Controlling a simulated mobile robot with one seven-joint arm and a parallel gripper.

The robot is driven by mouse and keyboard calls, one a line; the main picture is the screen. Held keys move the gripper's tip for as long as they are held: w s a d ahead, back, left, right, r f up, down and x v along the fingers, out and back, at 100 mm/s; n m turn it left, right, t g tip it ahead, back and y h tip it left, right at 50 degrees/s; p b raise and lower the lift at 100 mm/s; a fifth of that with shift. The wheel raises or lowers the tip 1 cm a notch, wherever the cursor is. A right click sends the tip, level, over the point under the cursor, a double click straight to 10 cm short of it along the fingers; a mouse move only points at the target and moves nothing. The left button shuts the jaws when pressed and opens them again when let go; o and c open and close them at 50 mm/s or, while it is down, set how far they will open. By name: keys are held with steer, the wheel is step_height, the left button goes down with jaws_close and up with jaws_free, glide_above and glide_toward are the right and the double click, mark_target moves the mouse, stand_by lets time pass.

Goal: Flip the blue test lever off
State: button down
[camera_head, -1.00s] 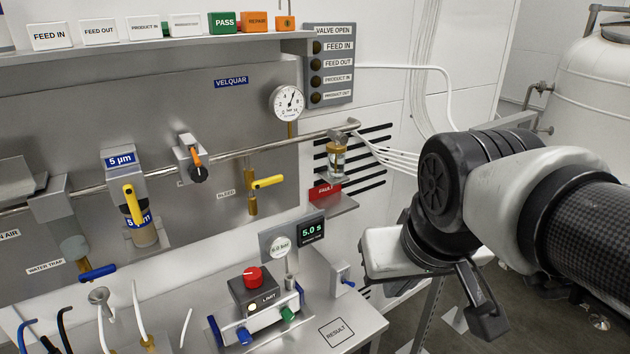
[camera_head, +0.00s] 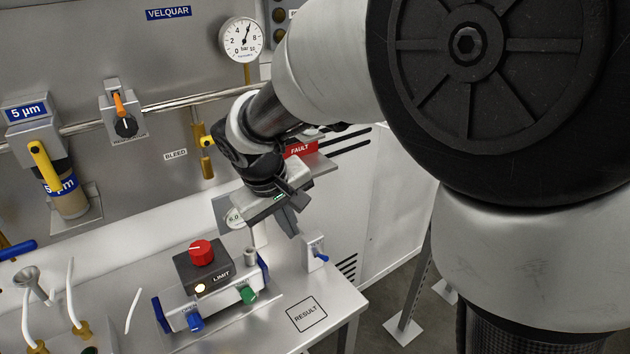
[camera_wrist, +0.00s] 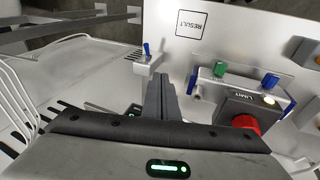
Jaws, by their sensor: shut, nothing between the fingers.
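The blue test lever (camera_head: 319,243) sits on a small silver block at the right edge of the steel bench. In the wrist view the lever (camera_wrist: 146,49) sticks up from its block, just beyond and slightly left of my fingertips. My gripper (camera_head: 297,222) hangs above the back of the bench, up and left of the lever in the head view. Its fingers (camera_wrist: 161,84) are together with nothing between them. They appear apart from the lever, though the exact gap is hard to tell. No label on the lever is readable.
A tester with a red knob (camera_head: 201,252), LIMIT label and lit lamp stands left of the lever. The RESULT square (camera_head: 306,314) on the bench is clear. A red FAULT shelf (camera_head: 302,150) is behind my wrist. My gripper partly hides the display panel.

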glide_toward(322, 257)
steer(key=w+a+f, duration=0.1)
steer(key=a+f, duration=0.2)
steer(key=f, duration=0.1)
steer(key=d+f, duration=0.1)
steer(key=w+d+f, duration=0.1)
steer(key=shift+d+b, duration=0.35)
steer(key=shift+d, duration=0.05)
